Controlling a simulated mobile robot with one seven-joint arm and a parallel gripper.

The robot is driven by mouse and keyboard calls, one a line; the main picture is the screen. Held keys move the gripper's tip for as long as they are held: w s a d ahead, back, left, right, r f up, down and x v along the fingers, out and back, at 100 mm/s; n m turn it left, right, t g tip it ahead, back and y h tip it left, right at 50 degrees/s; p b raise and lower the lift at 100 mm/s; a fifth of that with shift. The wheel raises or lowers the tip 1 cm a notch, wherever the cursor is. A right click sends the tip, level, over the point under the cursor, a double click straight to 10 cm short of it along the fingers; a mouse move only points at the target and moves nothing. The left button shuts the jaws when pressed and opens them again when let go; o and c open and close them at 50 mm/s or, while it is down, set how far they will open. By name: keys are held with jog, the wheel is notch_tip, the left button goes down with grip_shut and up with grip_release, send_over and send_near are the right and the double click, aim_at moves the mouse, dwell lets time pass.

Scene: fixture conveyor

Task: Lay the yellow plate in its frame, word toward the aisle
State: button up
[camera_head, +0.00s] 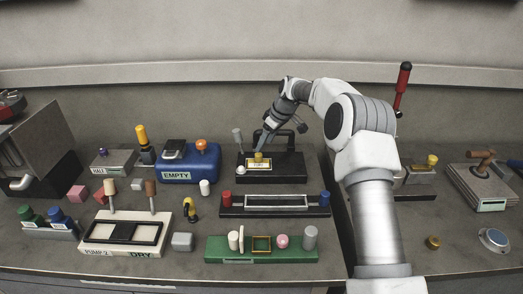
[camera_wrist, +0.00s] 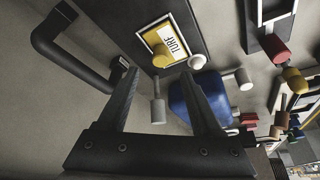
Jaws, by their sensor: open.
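The yellow plate (camera_head: 259,163) carries a white label and a yellow knob (camera_head: 258,155). It lies on a black block (camera_head: 288,167) at the back middle of the bench, with a pale border around it. In the wrist view the plate (camera_wrist: 162,34) shows at top centre, its word reading like "TURF", with the knob (camera_wrist: 160,56) beside the word. I cannot tell whether it is seated flat inside the border. My gripper (camera_head: 261,147) is open just above the block, close to the knob. In the wrist view its fingers (camera_wrist: 158,82) are apart and empty.
A grey-knobbed post (camera_head: 238,135) and a white ball knob (camera_head: 241,170) stand beside the plate. A blue EMPTY box (camera_head: 190,163) is to the left. In front lies a black holder (camera_head: 275,211) with a white-edged frame, then a green tray (camera_head: 218,248) with several small pieces.

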jog(key=v, duration=1.1)
jog(key=shift+r, duration=0.3)
jog(key=s+d+r+m+h, duration=0.1)
jog(key=s+r+m, duration=0.1)
jog(key=s+r, duration=0.35)
jog(key=s+d+r+m+t+h, duration=0.1)
jog(key=s+d+r, duration=0.15)
jog(key=s, duration=0.65)
jog(key=s+d+r+m+h, duration=0.1)
jog(key=s+r+m, duration=0.1)
jog(key=s+r, duration=0.4)
jog(key=s+d+f+m, duration=0.1)
jog(key=s+f+m, duration=0.1)
jog(key=s, duration=0.5)
jog(key=s+d+f+m+t, duration=0.1)
jog(key=s+d+f+m, duration=0.1)
jog(key=s, duration=0.6)
jog(key=s+d+f+m, duration=0.1)
jog(key=s+f, duration=0.2)
jog(key=s, duration=0.5)
jog(key=shift+s+d+m+t+h, duration=0.25)
jog(key=shift+d+m+t+h, duration=0.15)
